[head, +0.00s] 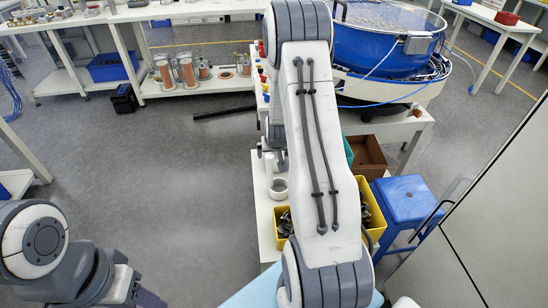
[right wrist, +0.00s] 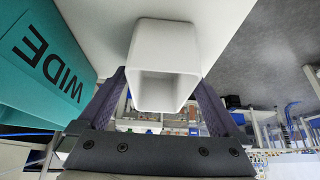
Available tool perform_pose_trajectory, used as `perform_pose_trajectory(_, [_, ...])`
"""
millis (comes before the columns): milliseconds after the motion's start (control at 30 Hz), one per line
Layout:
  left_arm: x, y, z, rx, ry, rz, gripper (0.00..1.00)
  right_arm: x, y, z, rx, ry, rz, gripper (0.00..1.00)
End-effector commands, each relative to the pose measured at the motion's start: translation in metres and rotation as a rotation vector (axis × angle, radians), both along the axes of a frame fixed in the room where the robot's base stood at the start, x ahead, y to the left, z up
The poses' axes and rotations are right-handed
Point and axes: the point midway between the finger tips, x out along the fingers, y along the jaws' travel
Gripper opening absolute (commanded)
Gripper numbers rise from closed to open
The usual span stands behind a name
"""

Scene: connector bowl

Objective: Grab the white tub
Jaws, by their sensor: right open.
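The white tub (right wrist: 165,50) stands on a white surface in the right wrist view, which looks upside down. It has squarish walls with rounded corners, and its open mouth shows. My right gripper (right wrist: 163,78) is open, with one dark finger on each side of the tub. Narrow gaps seem to remain, but I cannot tell for sure whether either finger touches it. In the head view my right arm hides most of this spot.
A teal box marked WIDE (right wrist: 45,60) stands close beside the tub. On the white bench (head: 266,215) are a small white round vessel (head: 279,190), yellow bins (head: 282,228) and a brown box (head: 368,155). A blue stool (head: 408,200) stands to the right.

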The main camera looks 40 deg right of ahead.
Motion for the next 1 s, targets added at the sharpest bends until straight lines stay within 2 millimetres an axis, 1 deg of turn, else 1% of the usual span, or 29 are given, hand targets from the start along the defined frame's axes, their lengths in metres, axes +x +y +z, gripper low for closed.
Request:
perform_pose_trajectory(33, [0.0,0.0,0.0,0.0,0.0,0.0,0.5,0.0,0.0,0.0,0.0,0.0,0.0,1.0])
perform_pose_trajectory(67, [0.0,0.0,0.0,0.0,0.0,0.0,0.5,0.0,0.0,0.0,0.0,0.0,0.0,0.96])
perform_pose_trajectory(100, [0.0,0.0,0.0,0.0,0.0,0.0,0.5,0.0,0.0,0.0,0.0,0.0,0.0,0.81])
perform_pose_trajectory(167, [0.0,0.0,0.0,0.0,0.0,0.0,0.5,0.0,0.0,0.0,0.0,0.0,0.0,0.58])
perform_pose_trajectory(200, [0.0,0.0,0.0,0.0,0.0,0.0,0.5,0.0,0.0,0.0,0.0,0.0,0.0,0.43])
perform_pose_trajectory(267, [0.0,0.0,0.0,0.0,0.0,0.0,0.5,0.0,0.0,0.0,0.0,0.0,0.0,0.2])
perform_pose_trajectory(300, [0.0,0.0,0.0,0.0,0.0,0.0,0.5,0.0,0.0,0.001,-0.001,-0.001,0.0,0.16])
perform_pose_trajectory(467, [0.0,0.0,0.0,0.0,0.0,0.0,0.5,0.0,0.0,0.001,-0.001,-0.001,0.0,0.16])
perform_pose_trajectory(567, [0.0,0.0,0.0,0.0,0.0,0.0,0.5,0.001,-0.001,0.006,-0.002,-0.003,0.0,0.16])
perform_pose_trajectory(667, [0.0,0.0,-0.001,0.0,0.0,0.0,0.5,0.001,-0.001,0.021,-0.004,-0.006,0.0,0.16])
perform_pose_trajectory(833, [0.0,0.0,0.007,0.0,0.0,0.0,0.5,0.001,0.0,0.059,-0.002,-0.006,0.0,0.16])
perform_pose_trajectory(900, [0.0,0.0,0.023,0.0,0.0,0.0,0.5,0.0,-0.001,0.078,-0.002,-0.004,-0.001,0.16])
perform_pose_trajectory(1000, [0.0,0.0,0.033,0.0,0.0,0.0,0.5,0.0,0.0,0.091,0.0,0.0,-0.001,0.16])
